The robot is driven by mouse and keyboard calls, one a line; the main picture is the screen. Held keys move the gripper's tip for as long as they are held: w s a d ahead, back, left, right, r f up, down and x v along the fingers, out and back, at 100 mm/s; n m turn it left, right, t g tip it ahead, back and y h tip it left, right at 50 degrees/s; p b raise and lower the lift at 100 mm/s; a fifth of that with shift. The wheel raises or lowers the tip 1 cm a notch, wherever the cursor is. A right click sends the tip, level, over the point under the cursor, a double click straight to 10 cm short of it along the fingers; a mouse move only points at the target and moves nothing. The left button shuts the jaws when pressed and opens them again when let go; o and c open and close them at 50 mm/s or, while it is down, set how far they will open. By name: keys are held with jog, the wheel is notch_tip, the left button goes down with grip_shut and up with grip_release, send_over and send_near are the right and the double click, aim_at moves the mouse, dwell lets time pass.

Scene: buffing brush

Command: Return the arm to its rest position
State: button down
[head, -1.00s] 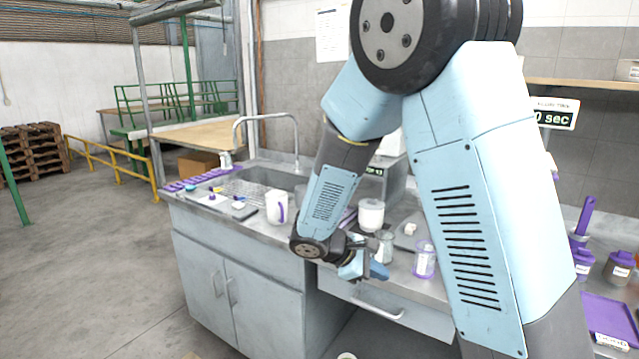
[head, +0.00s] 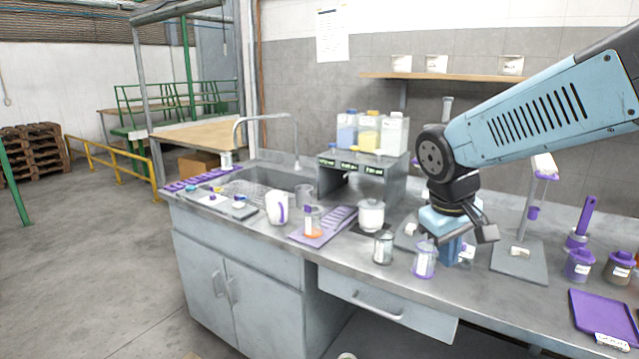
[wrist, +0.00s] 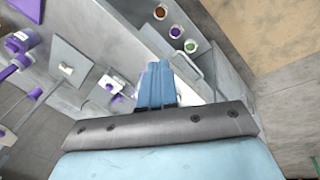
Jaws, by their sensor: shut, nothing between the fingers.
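My gripper (head: 449,252) is at the end of the light blue arm, which comes in from the right in the head view. Its blue fingers point down over the right part of the bench, just right of a clear jar with a purple base (head: 424,260). In the wrist view the fingers (wrist: 156,84) are together with nothing between them. I cannot tell how high the fingertips are above the bench. The task names no other object.
The steel bench (head: 340,268) carries a white mug (head: 277,207), a glass jar (head: 383,248), a white lidded pot (head: 371,215) and a grey stand with bottles (head: 385,168). A purple tray (head: 603,316) lies at the right. Open floor (head: 90,260) is at left.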

jog(key=s+r+m+t+y, duration=0.2)
jog(key=s+r+m+t, duration=0.1)
jog(key=s+r, duration=0.3)
jog(key=shift+s+d+m+t, duration=0.2)
jog(key=shift+s+m+t, duration=0.1)
jog(key=shift+s+m, duration=0.45)
